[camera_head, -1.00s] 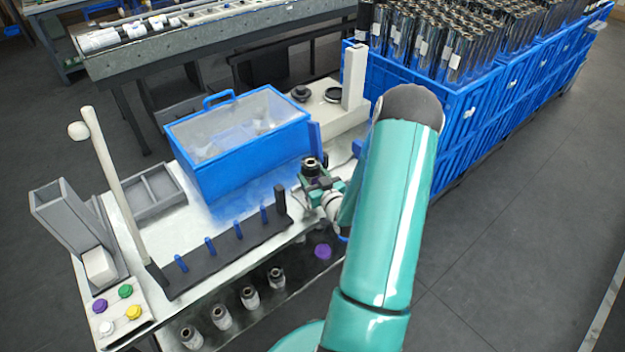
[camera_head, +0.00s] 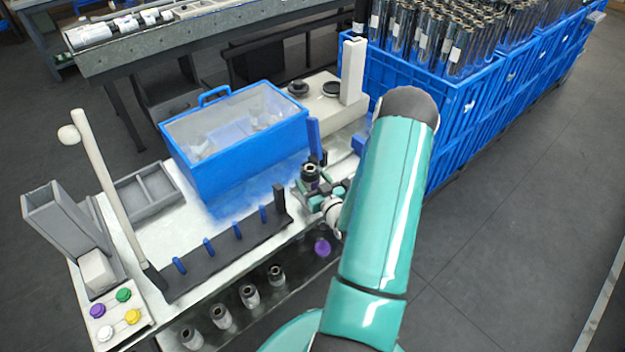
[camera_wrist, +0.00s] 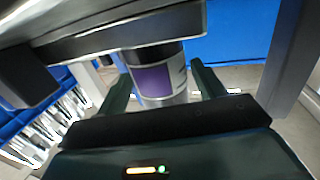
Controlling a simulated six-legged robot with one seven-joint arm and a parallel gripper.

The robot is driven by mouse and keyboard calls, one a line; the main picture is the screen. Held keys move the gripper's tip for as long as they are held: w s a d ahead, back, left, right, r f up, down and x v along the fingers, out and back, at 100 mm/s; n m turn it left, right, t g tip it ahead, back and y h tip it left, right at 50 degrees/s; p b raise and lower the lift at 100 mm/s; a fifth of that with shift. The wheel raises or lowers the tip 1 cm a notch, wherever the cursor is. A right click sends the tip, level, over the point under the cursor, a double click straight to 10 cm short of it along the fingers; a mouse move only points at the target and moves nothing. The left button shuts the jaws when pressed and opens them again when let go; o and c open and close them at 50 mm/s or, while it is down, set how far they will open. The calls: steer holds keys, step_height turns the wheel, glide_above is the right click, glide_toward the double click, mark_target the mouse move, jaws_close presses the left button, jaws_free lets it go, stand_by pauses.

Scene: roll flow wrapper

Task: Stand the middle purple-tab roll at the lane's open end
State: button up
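My gripper (camera_head: 312,190) is at the right end of the white table. A dark-topped roll (camera_head: 310,172) stands upright between its fingers. In the wrist view this roll (camera_wrist: 165,82) shows a purple tab, with a dark green finger on each side, so the gripper appears shut on it. Its upper part is hidden by a grey bar. A black rail with blue pegs (camera_head: 230,246) runs along the table front, with a dark post (camera_head: 279,198) at its right end. I cannot tell which part is the lane's open end. Several silver rolls (camera_head: 249,295) stand in a row below the rail.
A blue lidded bin (camera_head: 240,165) stands behind the rail. A tall blue upright (camera_head: 313,137) is just behind my gripper. A purple disc (camera_head: 321,247) is below it. Large blue crates of rolls (camera_head: 465,110) stand right. A beige pole (camera_head: 105,185) stands left.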

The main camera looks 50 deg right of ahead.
steer(key=shift+o, duration=0.5)
steer(key=shift+s+r, duration=0.15)
steer(key=v, duration=1.1)
steer(key=shift+s, duration=0.35)
